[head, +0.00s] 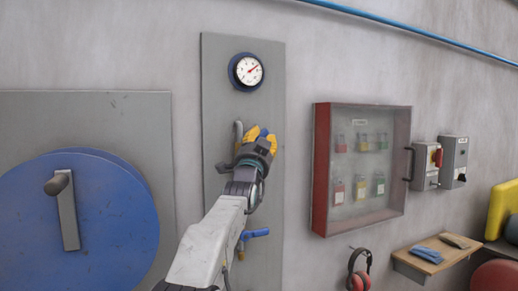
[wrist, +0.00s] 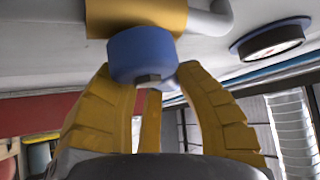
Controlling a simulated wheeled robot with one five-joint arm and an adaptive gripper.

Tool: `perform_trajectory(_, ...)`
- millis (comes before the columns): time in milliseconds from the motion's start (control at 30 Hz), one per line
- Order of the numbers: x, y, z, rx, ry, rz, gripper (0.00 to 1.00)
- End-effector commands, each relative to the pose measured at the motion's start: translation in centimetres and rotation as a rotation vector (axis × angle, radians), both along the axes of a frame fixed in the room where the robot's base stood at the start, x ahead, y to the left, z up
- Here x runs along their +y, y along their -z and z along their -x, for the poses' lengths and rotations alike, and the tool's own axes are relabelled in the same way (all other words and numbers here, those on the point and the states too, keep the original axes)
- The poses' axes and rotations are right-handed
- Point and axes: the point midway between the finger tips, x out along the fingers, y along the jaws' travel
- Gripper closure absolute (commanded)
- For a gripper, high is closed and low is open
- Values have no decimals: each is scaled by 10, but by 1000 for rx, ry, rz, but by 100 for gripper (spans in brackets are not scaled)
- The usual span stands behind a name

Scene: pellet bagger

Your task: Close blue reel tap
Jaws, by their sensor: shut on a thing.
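A blue round tap knob (wrist: 142,55) with a hex nut in its middle sits on a yellow-brass body (wrist: 135,18) in the wrist view. My gripper's yellow fingers (wrist: 155,100) close around the knob. In the head view my gripper (head: 260,143) is at the grey wall panel (head: 216,80), below the gauge, and hides the knob. A grey pipe (head: 238,132) shows just left of the fingers. The large blue reel (head: 110,225) with a crank handle is at the left.
A round gauge (head: 246,71) is above my gripper. A blue lever (head: 256,233) sticks out below it, beside my arm. A red-sided glass cabinet (head: 362,165) is to the right, with switch boxes (head: 454,160), red ear defenders (head: 360,272) and a small shelf (head: 435,262).

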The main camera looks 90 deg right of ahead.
Motion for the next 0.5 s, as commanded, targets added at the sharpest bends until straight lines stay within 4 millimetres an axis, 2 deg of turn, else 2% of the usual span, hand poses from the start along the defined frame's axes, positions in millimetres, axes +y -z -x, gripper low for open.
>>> perform_trajectory(433, 5, 3, 3, -11, 3, -11, 100)
perform_trajectory(467, 5, 3, 3, -11, 3, -11, 68)
perform_trajectory(500, 5, 3, 3, -11, 3, -11, 65)
